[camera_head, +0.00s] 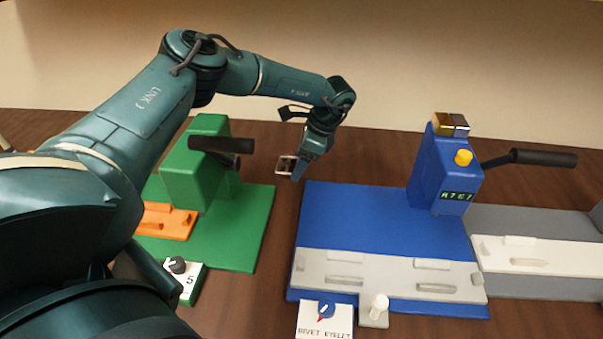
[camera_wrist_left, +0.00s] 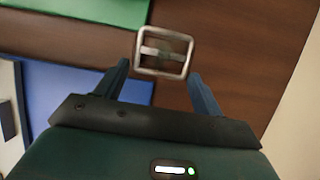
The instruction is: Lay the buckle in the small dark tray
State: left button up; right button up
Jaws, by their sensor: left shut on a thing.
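The buckle (camera_head: 286,164) is a small silvery rectangular frame with a crossbar. My left gripper (camera_head: 297,172) is shut on it, above the strip of brown table between the green and blue presses. In the left wrist view the buckle (camera_wrist_left: 139,62) sits at the fingertips of the left gripper (camera_wrist_left: 158,72), with wood showing behind it. I cannot make out the small dark tray in either view. My right gripper is not in view.
A green press (camera_head: 258,225) stands left, partly behind my left arm. A blue press (camera_head: 350,220) with a black lever and a grey fixture plate stands right. A white dial card (camera_head: 325,322) is in front. A grey base (camera_head: 540,222) lies far right.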

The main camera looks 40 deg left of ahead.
aim_at(300, 183)
pick_arm(q)
jog(key=shift+f, duration=1.95)
jog(key=o, duration=1)
